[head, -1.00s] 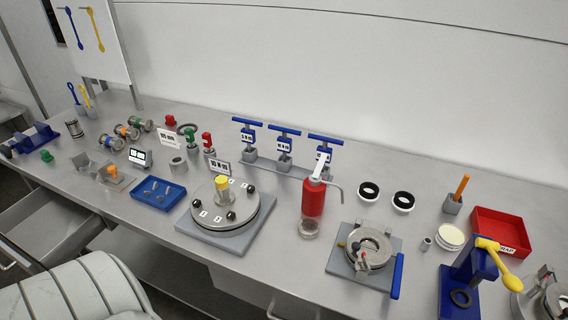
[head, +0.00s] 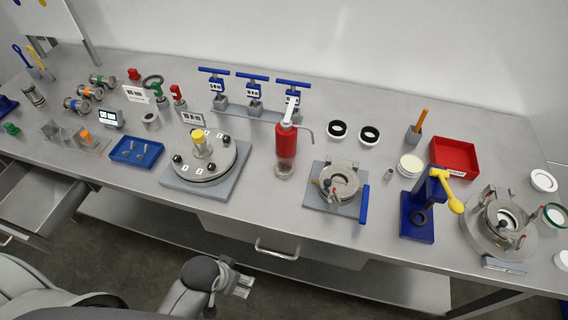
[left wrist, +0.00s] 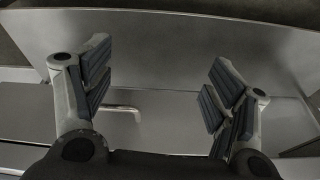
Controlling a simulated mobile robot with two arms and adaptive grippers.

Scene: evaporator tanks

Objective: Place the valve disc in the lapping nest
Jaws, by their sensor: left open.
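My left gripper (left wrist: 158,90) is open and empty in the left wrist view, its two padded fingers wide apart before a bare metal surface. In the head view, my arm reaches below the bench's front edge, away from the bench-top items. A round steel plate (head: 222,165) with a yellow-topped post (head: 202,146) and black knobs sits on a grey base. A round steel fixture (head: 340,183) sits on a grey plate with a blue handle. Another round steel fixture (head: 505,217) stands at the far right. I cannot tell which item is the valve disc or the lapping nest.
A red bottle (head: 286,143) stands mid-bench. A blue tray (head: 137,152), blue press (head: 417,225) with yellow lever, red bin (head: 455,157) and two black rings (head: 337,130) stand around it. A drawer is open at left. The bench's front strip is mostly clear.

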